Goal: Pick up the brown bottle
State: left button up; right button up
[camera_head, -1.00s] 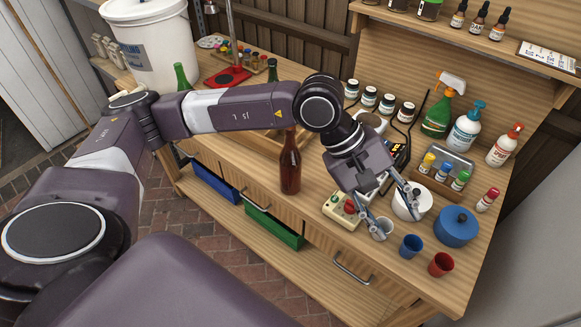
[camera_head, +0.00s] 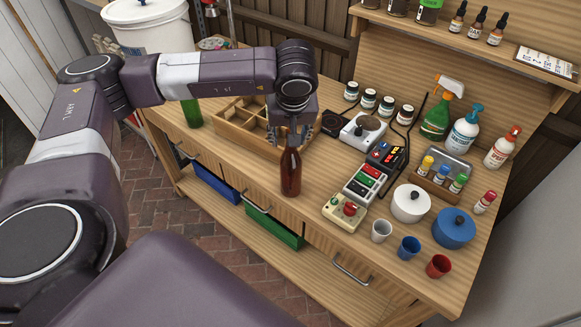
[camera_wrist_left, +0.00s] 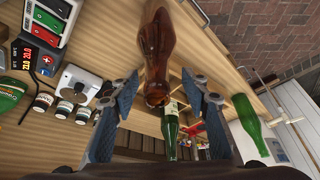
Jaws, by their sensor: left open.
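The brown bottle (camera_head: 290,173) stands upright near the front edge of the wooden bench in the head view. In the left wrist view the brown bottle (camera_wrist_left: 157,55) lies ahead, with its neck end close to the space between the fingers. My left gripper (camera_head: 293,143) is at the bottle's top in the head view; part of it is hidden by its own wrist. In the left wrist view my left gripper (camera_wrist_left: 158,92) is open, with one finger on each side of the bottle's mouth and gaps on both sides. My right gripper is not in view.
A divided wooden crate (camera_head: 238,127) stands behind and left of the bottle, near a green bottle (camera_head: 192,113). A controller with coloured buttons (camera_head: 366,181), a beige box with a red knob (camera_head: 344,211) and a white pot (camera_head: 410,203) stand to the right.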

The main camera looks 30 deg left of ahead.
pick_arm(q)
jog(key=shift+d+p+x, duration=0.1)
jog(key=shift+p+x, duration=0.2)
jog(key=shift+x, duration=0.65)
jog(key=shift+d+p+x, duration=0.15)
jog(key=shift+p+x, duration=0.15)
jog(key=shift+x, duration=0.65)
jog(key=shift+s, duration=0.1)
grip_shut()
